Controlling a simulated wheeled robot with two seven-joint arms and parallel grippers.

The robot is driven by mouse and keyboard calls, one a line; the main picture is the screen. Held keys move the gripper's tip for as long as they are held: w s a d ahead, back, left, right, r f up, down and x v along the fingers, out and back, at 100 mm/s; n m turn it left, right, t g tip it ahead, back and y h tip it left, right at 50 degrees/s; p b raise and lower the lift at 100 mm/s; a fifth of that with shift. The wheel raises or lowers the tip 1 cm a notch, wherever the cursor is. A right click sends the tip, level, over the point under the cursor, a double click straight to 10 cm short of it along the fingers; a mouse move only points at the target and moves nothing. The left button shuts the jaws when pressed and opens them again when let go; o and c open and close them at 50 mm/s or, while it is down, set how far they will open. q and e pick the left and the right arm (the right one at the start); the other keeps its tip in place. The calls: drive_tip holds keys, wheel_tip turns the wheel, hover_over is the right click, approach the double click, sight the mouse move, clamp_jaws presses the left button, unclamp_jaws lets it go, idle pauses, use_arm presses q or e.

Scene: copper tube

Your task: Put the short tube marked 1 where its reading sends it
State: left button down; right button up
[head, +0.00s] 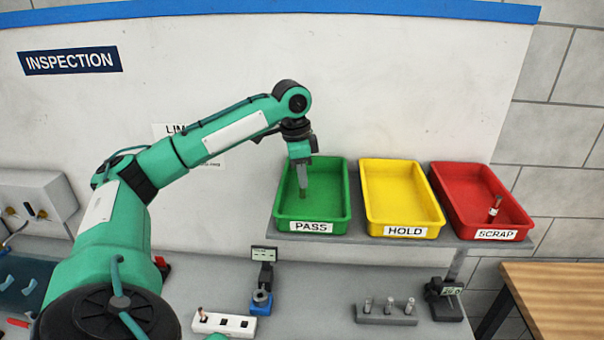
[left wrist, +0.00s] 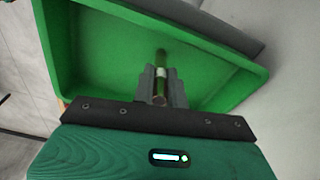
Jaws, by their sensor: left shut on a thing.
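My left gripper (head: 304,184) points down inside the green PASS tray (head: 343,216), which also shows in the left wrist view (left wrist: 90,50). Its fingers (left wrist: 160,88) are shut on a short tube (left wrist: 161,72), with the tray's green floor behind it. The tube has a pale band; I cannot read a number on it. I cannot tell whether its lower end touches the floor. The yellow HOLD tray (head: 402,190) is empty. The red SCRAP tray (head: 470,188) has one short tube (head: 494,208) with a pale band. My right gripper is not in view.
The trays sit on a grey shelf (head: 380,243). Below are a gauge (head: 263,280) with a small display, a white rack (head: 225,323) holding one copper-coloured piece, a grey rack (head: 385,313) with several pieces, and another device (head: 445,298). My arm partly hides a wall notice (head: 172,130).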

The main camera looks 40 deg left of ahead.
use_arm(q)
drive_tip(key=c, duration=1.4)
unclamp_jaws()
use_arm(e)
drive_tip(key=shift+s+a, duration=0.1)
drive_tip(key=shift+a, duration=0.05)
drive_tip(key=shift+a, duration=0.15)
